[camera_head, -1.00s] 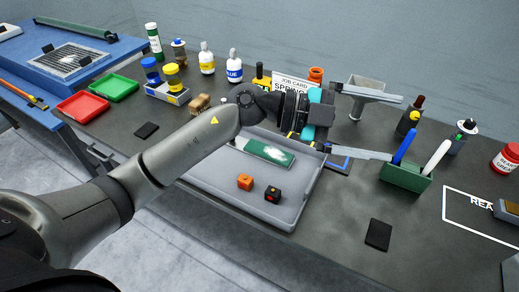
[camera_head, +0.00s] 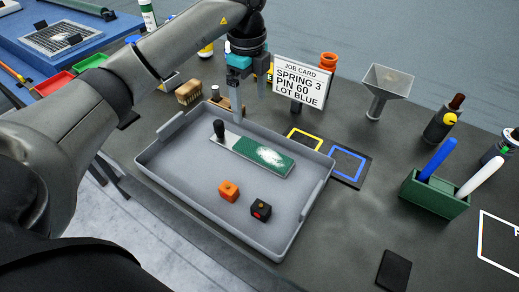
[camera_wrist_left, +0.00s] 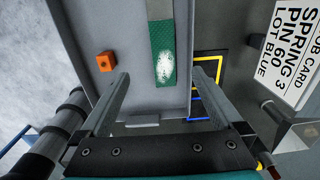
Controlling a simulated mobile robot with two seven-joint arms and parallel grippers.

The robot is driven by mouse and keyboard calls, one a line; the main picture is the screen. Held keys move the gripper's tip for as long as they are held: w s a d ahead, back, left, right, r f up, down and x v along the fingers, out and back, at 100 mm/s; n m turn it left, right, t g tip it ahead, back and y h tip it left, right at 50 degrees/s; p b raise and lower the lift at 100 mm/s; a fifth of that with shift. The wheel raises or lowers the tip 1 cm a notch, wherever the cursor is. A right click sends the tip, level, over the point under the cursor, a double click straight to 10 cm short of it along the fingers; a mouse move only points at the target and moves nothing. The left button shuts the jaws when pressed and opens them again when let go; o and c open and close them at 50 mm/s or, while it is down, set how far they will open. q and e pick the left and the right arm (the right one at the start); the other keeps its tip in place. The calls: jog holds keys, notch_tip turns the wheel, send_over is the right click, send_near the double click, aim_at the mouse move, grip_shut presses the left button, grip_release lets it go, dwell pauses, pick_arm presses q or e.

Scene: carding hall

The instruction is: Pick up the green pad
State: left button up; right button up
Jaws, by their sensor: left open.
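The green pad (camera_head: 262,154) lies in the grey tray (camera_head: 201,205) on the bench. It is a long flat piece with white fluff on its green face, a bare grey end and a black upright handle. In the left wrist view the green pad (camera_wrist_left: 157,45) shows ahead, between the finger lines. My left gripper (camera_head: 248,98) points down beyond the tray's far edge, above and behind the pad, open and empty. Its two fingers also show spread apart in the left wrist view (camera_wrist_left: 160,82). My right gripper is not in view.
An orange cube (camera_head: 229,191) and a black cube (camera_head: 260,209) lie in the tray's near part. The job card (camera_head: 299,82) stands behind the tray, close right of the gripper. A funnel (camera_head: 386,87) and a green pen holder (camera_head: 433,197) stand farther right.

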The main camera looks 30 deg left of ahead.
pick_arm(q)
jog(key=f, duration=0.1)
jog(key=b, duration=0.2)
send_over(252, 148)
jog(key=f, duration=1)
jog(key=shift+s+d, duration=0.1)
jog(key=shift+d, duration=0.2)
jog(key=shift+a+f, duration=0.15)
jog(key=shift+f, duration=1.2)
jog(key=shift+a+f, duration=0.15)
jog(key=shift+f, duration=1.15)
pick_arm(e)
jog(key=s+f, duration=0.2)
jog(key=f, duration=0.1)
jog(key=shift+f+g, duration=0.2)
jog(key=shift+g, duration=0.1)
pick_arm(q)
jog(key=shift+c, duration=0.2)
jog(key=c, duration=1.5)
